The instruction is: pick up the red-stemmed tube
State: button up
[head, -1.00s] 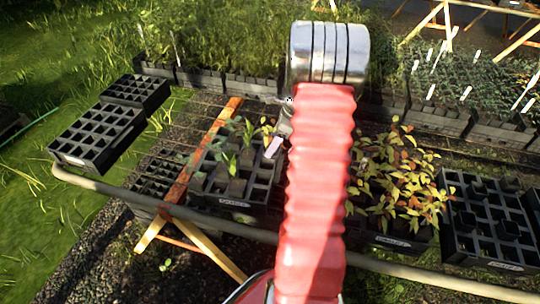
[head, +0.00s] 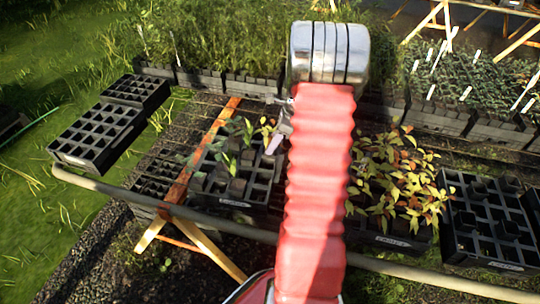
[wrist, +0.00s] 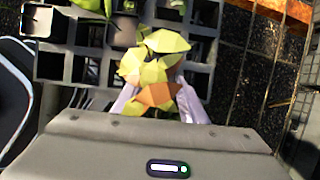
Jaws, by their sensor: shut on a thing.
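A plant with yellow and orange leaves (wrist: 152,72) stands between the fingers of my gripper (wrist: 155,103) in the wrist view. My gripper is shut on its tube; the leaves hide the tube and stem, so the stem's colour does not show. In the head view the same orange-tinged leaves (head: 267,130) show just left of my arm, beside the pale fingers of my gripper (head: 277,143). My arm hides part of the gripper there. The black tray (head: 238,202) lies below, with a few green-leaved tubes in its cells.
A tray packed with yellow-red plants (head: 395,185) stands right of my arm. Mostly empty black trays (head: 95,135) stand at left, and another (head: 490,225) at far right. A metal rail (head: 130,195) runs along the front. Dense seedlings fill the back.

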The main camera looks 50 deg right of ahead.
grip_shut()
jog(key=shift+r, duration=0.1)
